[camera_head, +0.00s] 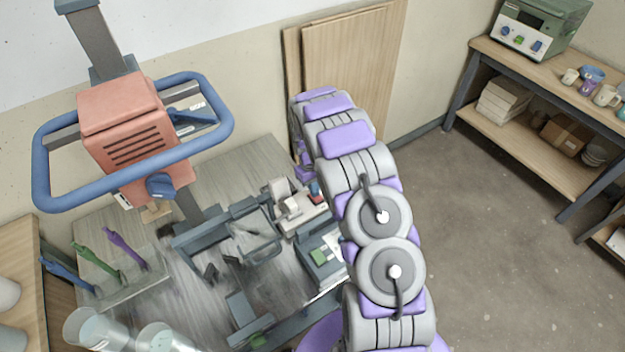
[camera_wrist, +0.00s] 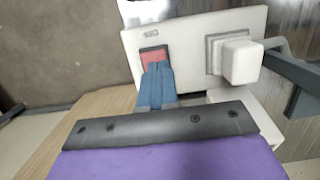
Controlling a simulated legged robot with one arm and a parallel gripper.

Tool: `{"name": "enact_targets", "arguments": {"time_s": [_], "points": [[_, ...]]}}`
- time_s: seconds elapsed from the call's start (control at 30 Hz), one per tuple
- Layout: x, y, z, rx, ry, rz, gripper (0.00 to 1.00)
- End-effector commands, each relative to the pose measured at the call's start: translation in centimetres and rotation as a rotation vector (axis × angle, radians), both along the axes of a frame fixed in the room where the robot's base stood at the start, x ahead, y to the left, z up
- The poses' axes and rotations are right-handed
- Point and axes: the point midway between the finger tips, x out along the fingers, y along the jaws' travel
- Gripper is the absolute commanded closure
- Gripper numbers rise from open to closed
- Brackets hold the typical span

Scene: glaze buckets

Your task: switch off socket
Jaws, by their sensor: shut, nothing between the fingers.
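The socket is a pale plate (camera_wrist: 198,32) that fills the upper middle of the wrist view. On its left half is a red rocker switch (camera_wrist: 153,52). On its right half a white plug (camera_wrist: 241,62) sits in a grey surround. My gripper (camera_wrist: 157,68) has its blue fingers shut together, with nothing between them. Their tips overlap the lower part of the red switch; I cannot tell if they press on it. They hide that lower part, and which way the rocker is tilted is unclear. In the head view the socket (camera_head: 297,212) is beside my arm.
A grey workbench (camera_head: 205,250) holds dark metal frames and a grey box (camera_head: 322,262) near the socket. A red mixer head (camera_head: 130,125) with a blue guard ring (camera_head: 130,180) stands at the left. Clear buckets (camera_head: 165,340) are at the lower left. Open floor lies right.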

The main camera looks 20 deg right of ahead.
Motion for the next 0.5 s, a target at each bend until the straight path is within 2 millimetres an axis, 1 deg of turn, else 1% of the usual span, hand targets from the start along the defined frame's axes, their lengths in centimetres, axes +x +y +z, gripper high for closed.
{"name": "enact_targets", "arguments": {"time_s": [0.03,0.13,0.5], "points": [[-0.15,-0.01,-0.83,0.0,0.002,0.0,1.0],[-0.22,0.0,-1.5,0.0,0.0,0.001,1.0],[-0.24,-0.01,-1.59,0.001,-0.003,0.0,1.0]]}}
